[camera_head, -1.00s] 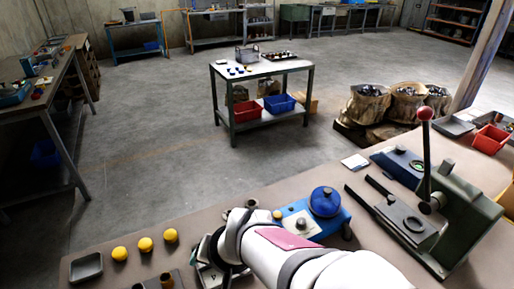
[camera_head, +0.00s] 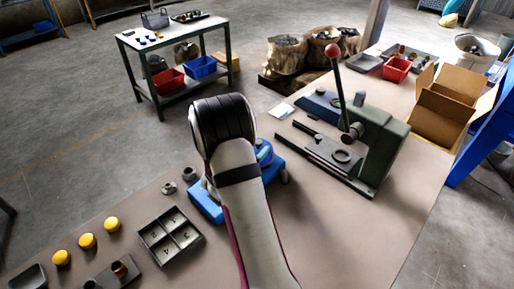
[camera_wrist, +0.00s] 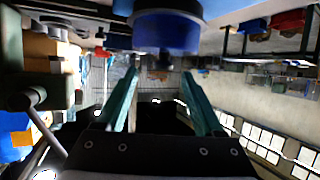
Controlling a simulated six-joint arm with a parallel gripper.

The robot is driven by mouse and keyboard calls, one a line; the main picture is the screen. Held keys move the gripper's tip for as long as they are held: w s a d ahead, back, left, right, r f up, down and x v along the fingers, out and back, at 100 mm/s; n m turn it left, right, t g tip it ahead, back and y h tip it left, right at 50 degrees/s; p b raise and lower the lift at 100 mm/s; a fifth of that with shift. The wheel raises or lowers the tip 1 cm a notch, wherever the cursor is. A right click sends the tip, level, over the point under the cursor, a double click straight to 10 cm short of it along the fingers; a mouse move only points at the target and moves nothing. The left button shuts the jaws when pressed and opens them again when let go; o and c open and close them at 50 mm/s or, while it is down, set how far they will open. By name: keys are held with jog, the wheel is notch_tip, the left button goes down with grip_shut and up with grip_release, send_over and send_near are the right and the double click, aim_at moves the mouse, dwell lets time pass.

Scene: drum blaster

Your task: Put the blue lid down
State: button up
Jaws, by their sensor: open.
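The round blue lid (camera_wrist: 166,34) shows large at the top middle of the wrist view, which looks upside down. It lies just beyond the tips of my gripper (camera_wrist: 160,72), whose two teal fingers stand apart. I cannot tell whether they touch it. In the head view, the lid (camera_head: 264,152) shows only as a blue edge right of my arm. It sits at the blue machine (camera_head: 205,203), which my arm mostly covers. My gripper is hidden behind my arm there.
A green press (camera_head: 375,140) with a red-knobbed lever stands to the right. An open cardboard box (camera_head: 440,112) is at far right.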

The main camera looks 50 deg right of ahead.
jog(key=x, duration=0.5)
jog(key=shift+w, duration=0.25)
grip_shut()
